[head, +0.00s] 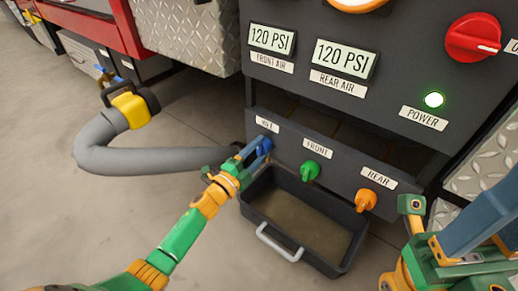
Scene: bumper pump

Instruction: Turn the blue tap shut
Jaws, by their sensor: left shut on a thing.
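The blue tap (265,144) is on the lower dark panel, left of the other taps, below a white label that is partly hard to read. My left gripper (257,150) is shut on the blue tap, and its fingers cover much of the handle. The turn angle of the handle is hard to make out behind the fingers. Parts of my right arm show at the lower right, apart from the taps; whether its jaws are open or shut does not show clearly.
A green tap (310,171) and an orange tap (366,200) sit to the right on the same panel. A dark tray (345,268) with a light handle lies below. A grey hose (95,145) with a yellow fitting (131,110) is at left. A red knob (473,38) is above.

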